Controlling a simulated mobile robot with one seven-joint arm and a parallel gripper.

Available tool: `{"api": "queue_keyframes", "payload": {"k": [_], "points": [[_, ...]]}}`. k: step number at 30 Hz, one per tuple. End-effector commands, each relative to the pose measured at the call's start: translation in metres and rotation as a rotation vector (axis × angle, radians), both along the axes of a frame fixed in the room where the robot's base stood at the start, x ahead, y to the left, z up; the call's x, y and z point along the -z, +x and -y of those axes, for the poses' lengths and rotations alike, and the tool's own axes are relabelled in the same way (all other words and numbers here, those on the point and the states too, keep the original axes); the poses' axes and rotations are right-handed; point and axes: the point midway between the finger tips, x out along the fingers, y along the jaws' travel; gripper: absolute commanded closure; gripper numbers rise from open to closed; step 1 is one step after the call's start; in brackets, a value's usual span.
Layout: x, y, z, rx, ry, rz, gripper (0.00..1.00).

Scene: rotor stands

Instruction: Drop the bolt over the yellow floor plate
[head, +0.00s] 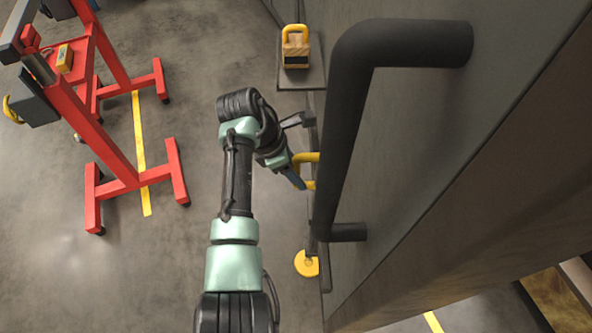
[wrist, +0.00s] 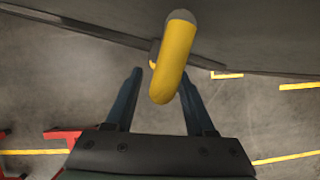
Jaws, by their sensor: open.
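The bolt shows a yellow handle (head: 310,158) beside the tall dark panel in the head view. The same yellow handle (wrist: 176,55) fills the upper middle of the wrist view. My gripper (head: 296,180) is at this handle; its far finger is hard to make out there. In the wrist view my gripper (wrist: 161,72) is open, with one blue finger on each side of the handle's near end and gaps visible. The bolt's lower end is not clear.
A large black bar handle (head: 345,120) stands out from the dark panel (head: 420,150), close right of my arm. A yellow-handled block (head: 296,50) sits on a grey plate behind. A red stand (head: 105,140) is at left. Floor between stand and arm is clear.

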Motion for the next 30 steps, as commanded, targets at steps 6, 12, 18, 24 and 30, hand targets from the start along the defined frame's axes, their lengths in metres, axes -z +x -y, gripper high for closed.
{"api": "queue_keyframes", "payload": {"k": [6,12,18,24,30], "points": [[-0.0002,-0.0001,0.0002,0.000,0.000,0.000,0.49],[-0.0003,0.0000,-0.0001,0.000,0.000,0.000,0.85],[-0.0005,0.0000,-0.0002,0.000,0.000,0.000,1.00],[-0.0006,-0.0001,-0.0002,0.000,0.000,0.000,1.00],[-0.0006,-0.0001,-0.0003,0.000,0.000,0.000,1.00]]}}
